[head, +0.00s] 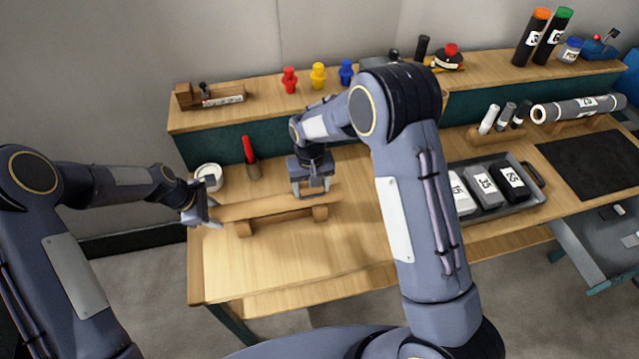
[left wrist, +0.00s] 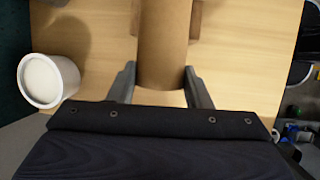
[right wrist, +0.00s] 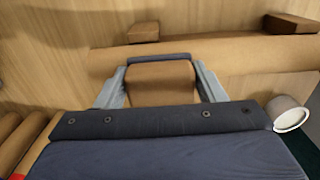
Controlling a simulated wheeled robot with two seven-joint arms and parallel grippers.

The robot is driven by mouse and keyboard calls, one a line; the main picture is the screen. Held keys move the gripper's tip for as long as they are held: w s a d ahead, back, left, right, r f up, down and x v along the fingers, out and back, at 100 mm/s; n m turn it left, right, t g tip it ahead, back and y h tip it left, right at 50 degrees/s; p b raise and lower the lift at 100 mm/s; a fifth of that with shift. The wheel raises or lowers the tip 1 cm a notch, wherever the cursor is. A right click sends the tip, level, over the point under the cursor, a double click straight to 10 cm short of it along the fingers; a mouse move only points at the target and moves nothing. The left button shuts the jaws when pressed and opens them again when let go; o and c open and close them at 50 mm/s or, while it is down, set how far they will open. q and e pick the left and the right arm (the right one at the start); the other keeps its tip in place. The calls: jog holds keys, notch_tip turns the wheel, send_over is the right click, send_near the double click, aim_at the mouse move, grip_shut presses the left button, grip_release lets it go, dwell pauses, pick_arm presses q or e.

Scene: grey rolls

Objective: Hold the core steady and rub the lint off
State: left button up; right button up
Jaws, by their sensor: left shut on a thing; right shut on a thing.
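The core, a brown cardboard tube (head: 262,208), lies level across two wooden support blocks on the bench; it also shows in the left wrist view (left wrist: 165,40) and the right wrist view (right wrist: 245,50). My left gripper (head: 207,215) is shut on its left end, with a finger on each side (left wrist: 160,85). My right gripper (head: 312,188) is over the right part of the core, shut on a brown block with a dark blue-grey edge (right wrist: 160,82). The block is beside or against the tube; I cannot tell if it touches. No lint is discernible.
A white cup (head: 208,177) stands behind the core's left end, near a red-handled tool (head: 248,152). A grey tray (head: 535,192) with labelled blocks is at right, near a dark mat (head: 590,165). The bench front is clear.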

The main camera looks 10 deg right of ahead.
aim_at(290, 198)
jog(key=shift+a, duration=2.75)
jog(key=shift+a+r, duration=0.15)
notch_tip(290, 198, up, 8)
pick_arm(q)
jog(key=o, duration=1.1)
jog(key=v, duration=1.2)
jog(key=shift+r, duration=0.1)
